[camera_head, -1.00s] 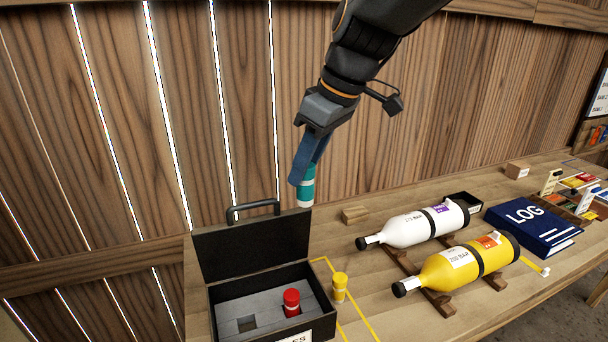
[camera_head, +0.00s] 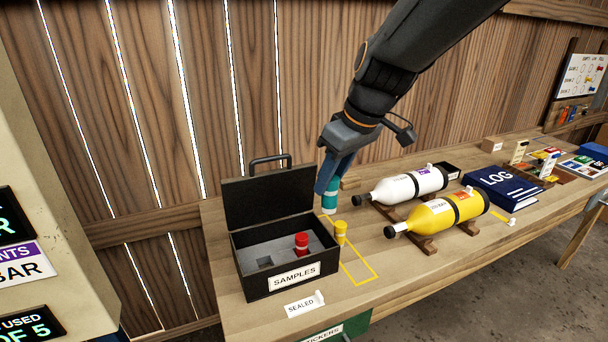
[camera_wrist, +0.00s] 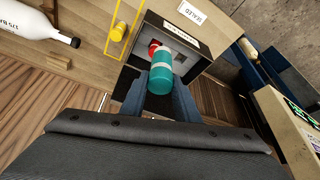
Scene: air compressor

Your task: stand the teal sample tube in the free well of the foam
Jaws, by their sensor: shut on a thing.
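My gripper (camera_head: 329,190) is shut on the teal sample tube (camera_head: 330,199), which has a pale band and hangs nearly upright in the air. The tube also shows between my fingers in the wrist view (camera_wrist: 160,75). In the head view it appears just right of the open lid of the black samples case (camera_head: 240,277). Inside the case is grey foam (camera_head: 285,250) with a dark square empty well (camera_head: 265,262). A red-capped tube (camera_head: 302,243) stands in the foam right of that well. In the wrist view the teal tube hides much of the foam.
White (camera_head: 410,186) and yellow (camera_head: 445,213) bottles lie on wooden cradles further right. The case's raised lid (camera_head: 270,197) stands at the back.

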